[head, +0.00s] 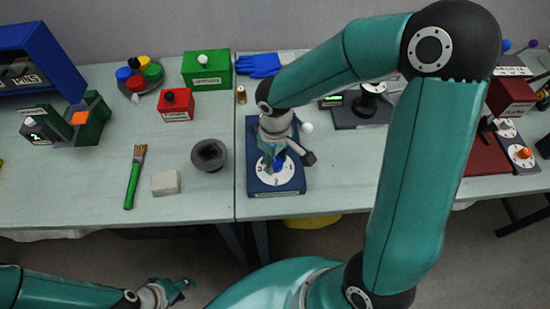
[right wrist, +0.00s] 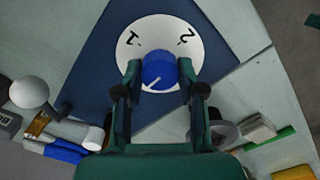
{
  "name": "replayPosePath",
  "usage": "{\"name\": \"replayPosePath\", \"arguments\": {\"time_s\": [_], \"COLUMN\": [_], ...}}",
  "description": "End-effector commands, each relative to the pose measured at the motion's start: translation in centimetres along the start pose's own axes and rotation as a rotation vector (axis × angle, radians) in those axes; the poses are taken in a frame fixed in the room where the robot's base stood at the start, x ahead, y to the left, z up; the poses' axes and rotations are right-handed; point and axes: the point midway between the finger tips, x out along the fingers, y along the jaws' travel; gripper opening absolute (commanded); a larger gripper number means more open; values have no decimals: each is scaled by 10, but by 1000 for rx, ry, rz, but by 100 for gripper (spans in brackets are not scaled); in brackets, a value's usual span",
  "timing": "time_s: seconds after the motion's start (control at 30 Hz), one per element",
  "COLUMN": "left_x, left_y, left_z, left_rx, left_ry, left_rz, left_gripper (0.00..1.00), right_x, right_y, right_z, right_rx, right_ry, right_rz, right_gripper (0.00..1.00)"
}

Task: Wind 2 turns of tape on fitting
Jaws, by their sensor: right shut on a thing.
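A blue board (head: 290,190) lies near the front edge of the right-hand table. It bears a white numbered dial (head: 262,178) with a blue knob (head: 280,163) at its middle. The knob also shows in the right wrist view (right wrist: 160,72), with a white pointer line. My right gripper (head: 274,160) reaches down over the dial. In the right wrist view its fingers (right wrist: 160,76) are shut on the knob, one on each side. My left gripper (head: 180,290) is low in the head view, in front of the tables, open and empty. I cannot make out tape or a fitting.
Red (head: 177,105) and green (head: 207,69) boxes stand behind.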

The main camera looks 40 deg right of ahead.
Motion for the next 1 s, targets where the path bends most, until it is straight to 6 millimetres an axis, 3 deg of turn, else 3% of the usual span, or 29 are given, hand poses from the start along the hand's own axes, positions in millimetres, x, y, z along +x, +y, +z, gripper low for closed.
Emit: {"name": "replayPosePath", "arguments": {"time_s": [0.27, 0.6, 1.0], "left_x": [2, 27, 31], "left_y": [-1, -10, -11], "left_z": [0, 0, 0], "left_rx": [0, 0, 0], "left_ry": [0, 0, 0], "left_rz": [0, 0, 0], "left_gripper": [40, 40, 40], "right_x": [0, 1, 1], "right_y": [0, 1, 1], "right_z": [-1, -1, -2], "right_rx": [11, 281, 340], "right_ry": [2, 4, 5], "right_rz": [1, 2, 2], "right_gripper": [0, 0, 0]}}
